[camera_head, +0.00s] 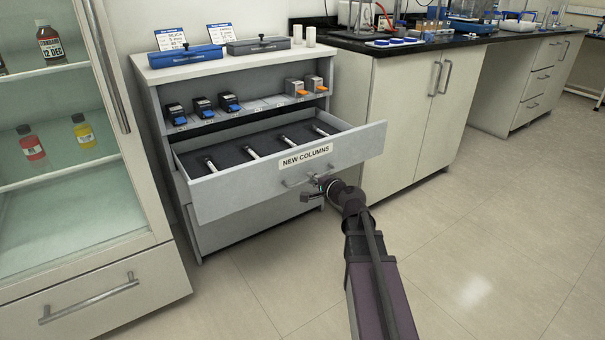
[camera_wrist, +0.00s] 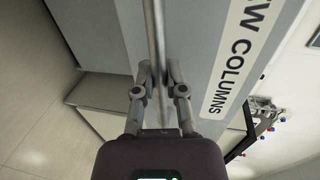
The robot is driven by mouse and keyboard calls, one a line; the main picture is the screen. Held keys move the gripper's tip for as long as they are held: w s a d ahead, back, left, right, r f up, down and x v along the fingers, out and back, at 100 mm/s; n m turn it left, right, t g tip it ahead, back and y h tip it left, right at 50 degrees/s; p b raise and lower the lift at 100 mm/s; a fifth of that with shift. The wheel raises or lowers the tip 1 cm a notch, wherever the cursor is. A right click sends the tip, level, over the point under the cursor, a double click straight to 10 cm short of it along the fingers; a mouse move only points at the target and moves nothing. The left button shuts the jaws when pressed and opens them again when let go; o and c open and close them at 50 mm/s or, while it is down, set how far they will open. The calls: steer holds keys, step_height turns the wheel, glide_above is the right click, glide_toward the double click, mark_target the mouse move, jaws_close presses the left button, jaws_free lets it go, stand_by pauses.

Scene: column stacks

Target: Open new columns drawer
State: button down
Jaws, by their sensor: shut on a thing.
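The drawer labelled NEW COLUMNS (camera_head: 244,191) stands pulled out from the grey cabinet in the head view. Several white columns (camera_head: 252,152) lie on its dark lining. Its bar handle (camera_head: 296,183) is at the middle of the front, below the label. My gripper (camera_head: 318,184) is at the handle, in front of the drawer. In the wrist view my gripper (camera_wrist: 164,75) is shut on the handle (camera_wrist: 158,35), with one finger on each side of the bar. The label (camera_wrist: 240,55) shows beside it. Part of the handle is hidden by my gripper.
A shelf above the drawer holds several small blue and orange devices (camera_head: 228,102). A fridge with bottles (camera_head: 82,130) stands at the left. A white cabinet (camera_head: 410,120) stands close at the right. The tiled floor (camera_head: 480,240) is clear at the right.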

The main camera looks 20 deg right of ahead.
steer(key=shift+s+d, duration=0.25)
steer(key=shift+s, duration=0.3)
steer(key=c, duration=0.7)
jaws_free()
